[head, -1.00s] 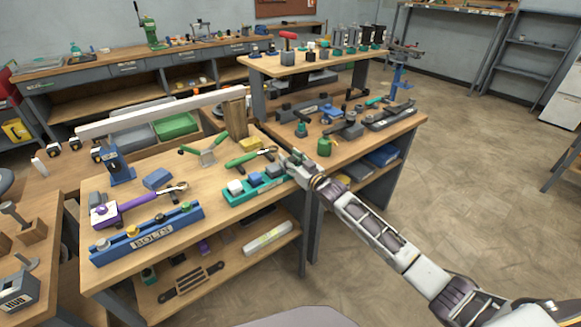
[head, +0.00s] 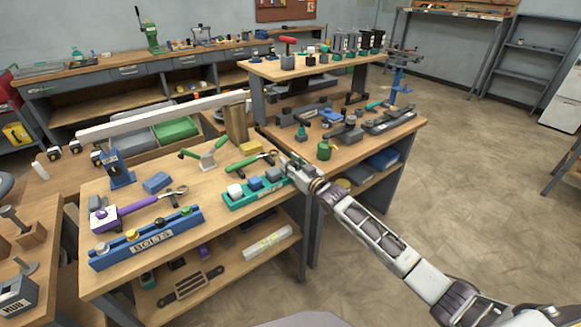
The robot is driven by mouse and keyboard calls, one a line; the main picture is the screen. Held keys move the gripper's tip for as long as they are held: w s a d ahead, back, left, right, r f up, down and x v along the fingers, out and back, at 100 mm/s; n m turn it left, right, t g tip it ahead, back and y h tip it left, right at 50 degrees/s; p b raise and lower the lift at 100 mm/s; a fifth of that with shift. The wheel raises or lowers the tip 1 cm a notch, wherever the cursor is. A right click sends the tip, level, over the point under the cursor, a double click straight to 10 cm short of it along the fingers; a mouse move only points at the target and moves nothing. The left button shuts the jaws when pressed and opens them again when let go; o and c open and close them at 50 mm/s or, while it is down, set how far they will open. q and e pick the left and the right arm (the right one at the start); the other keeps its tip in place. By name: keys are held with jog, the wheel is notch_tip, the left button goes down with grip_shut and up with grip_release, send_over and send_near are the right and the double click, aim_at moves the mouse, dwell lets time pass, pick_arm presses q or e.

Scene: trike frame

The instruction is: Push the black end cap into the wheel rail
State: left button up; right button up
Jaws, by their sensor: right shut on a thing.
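My right gripper (head: 287,163) is at the right end of a teal tray (head: 236,204) on the near workbench. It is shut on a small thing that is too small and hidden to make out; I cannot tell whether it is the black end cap. The tray holds a white block (head: 235,191) and blue blocks (head: 254,183) in a row. A long white rail (head: 165,115), perhaps the wheel rail, lies raised across the back of the bench, between a blue stand (head: 118,170) and a wooden block (head: 236,123). My left gripper is not in view.
A blue rack marked BOLTS (head: 146,243) and a purple-handled tool (head: 135,206) lie at the front left of the bench. Green-handled tools (head: 243,162) lie behind the tray. A second bench (head: 365,140) with several parts stands behind.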

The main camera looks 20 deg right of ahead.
aim_at(291, 163)
jog(key=shift+r, duration=0.5)
notch_tip(291, 163, up, 8)
jog(key=shift+f+p, duration=0.1)
jog(key=shift+p, duration=0.6)
jog(key=shift+r, duration=0.6)
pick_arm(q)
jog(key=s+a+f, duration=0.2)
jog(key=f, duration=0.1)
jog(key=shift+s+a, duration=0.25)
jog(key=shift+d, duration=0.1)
